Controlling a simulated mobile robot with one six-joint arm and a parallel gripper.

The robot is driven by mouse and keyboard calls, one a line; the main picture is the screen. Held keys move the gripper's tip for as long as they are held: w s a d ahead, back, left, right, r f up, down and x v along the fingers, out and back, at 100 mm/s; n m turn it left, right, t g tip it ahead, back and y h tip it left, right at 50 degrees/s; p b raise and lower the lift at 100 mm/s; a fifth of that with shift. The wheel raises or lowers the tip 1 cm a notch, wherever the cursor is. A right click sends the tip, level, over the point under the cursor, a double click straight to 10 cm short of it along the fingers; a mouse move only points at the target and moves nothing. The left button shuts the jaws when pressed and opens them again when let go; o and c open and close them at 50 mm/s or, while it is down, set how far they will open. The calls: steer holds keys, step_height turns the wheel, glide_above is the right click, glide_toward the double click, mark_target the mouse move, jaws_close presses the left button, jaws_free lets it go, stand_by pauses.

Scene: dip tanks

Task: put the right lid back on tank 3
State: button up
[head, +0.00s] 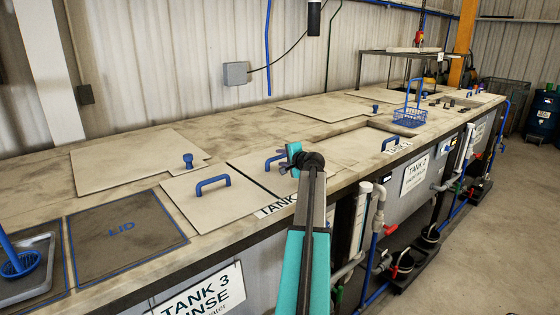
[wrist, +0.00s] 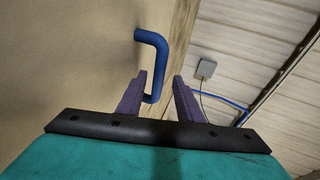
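The right lid (head: 248,163) of tank 3 lies flat over the tank opening, with a blue handle (head: 273,161) on top. A dark narrow gap runs between it and the left lid (head: 205,207), which has its own blue handle (head: 213,181). My gripper (head: 285,165) is at the right lid's handle, its fingers small in the head view. In the wrist view my gripper (wrist: 160,82) has its two purple fingers apart. A blue handle (wrist: 155,50) stands ahead, its lower end appearing between the fingers. Contact cannot be told.
The tank 3 sign (head: 200,295) hangs on the front. An empty outlined spot marked LID (head: 125,235) is at left, beside a tray (head: 25,270) with a blue basket. Another blue basket (head: 410,115) stands farther back. A small blue knob (head: 188,160) sits behind the lids.

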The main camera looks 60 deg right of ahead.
steer(key=b+v, duration=0.2)
steer(key=v, duration=0.6)
steer(key=shift+s+a, duration=0.1)
steer(key=shift+a, duration=0.05)
steer(key=shift+r, duration=0.1)
steer(key=shift+s, duration=0.15)
stand_by(0.5)
